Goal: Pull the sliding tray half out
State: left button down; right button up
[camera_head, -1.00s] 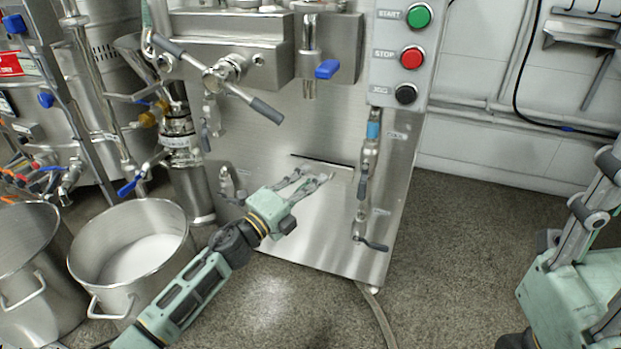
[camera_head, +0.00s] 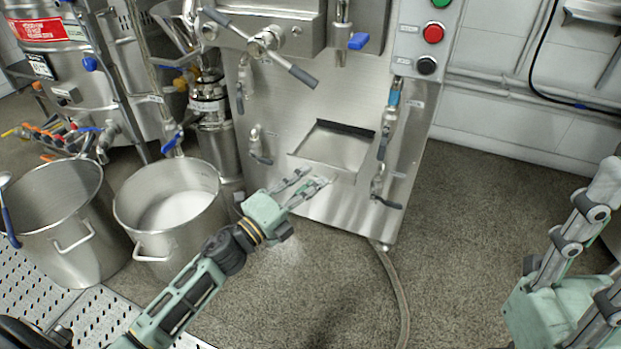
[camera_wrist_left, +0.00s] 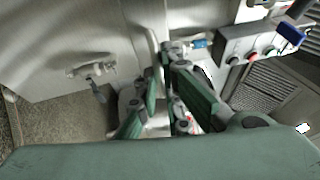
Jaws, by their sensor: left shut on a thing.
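The sliding tray (camera_head: 338,148) is a flat, shallow metal tray that sticks out of the front of the steel machine cabinet, below the valves. Its inside shows, and it looks empty. My left gripper (camera_head: 312,184) is at the tray's front edge and shut on it; the fingers hide the exact grip point. In the left wrist view, the fingers (camera_wrist_left: 160,110) reach towards pale metal, and the held part is hard to make out. My right arm (camera_head: 560,270) shows at the right edge; I cannot make out its fingertips or whether they are open.
A steel pot (camera_head: 150,205) with white contents and another pot (camera_head: 50,190) stand at the left. Clamp handles (camera_head: 381,185) flank the tray on the cabinet front. A hose (camera_head: 395,285) lies on the floor. The floor right of the cabinet is clear.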

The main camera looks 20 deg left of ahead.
pick_arm(q)
jog(key=shift+f, duration=0.15)
jog(key=c, duration=1.9)
grip_release()
jog(key=v, duration=1.2)
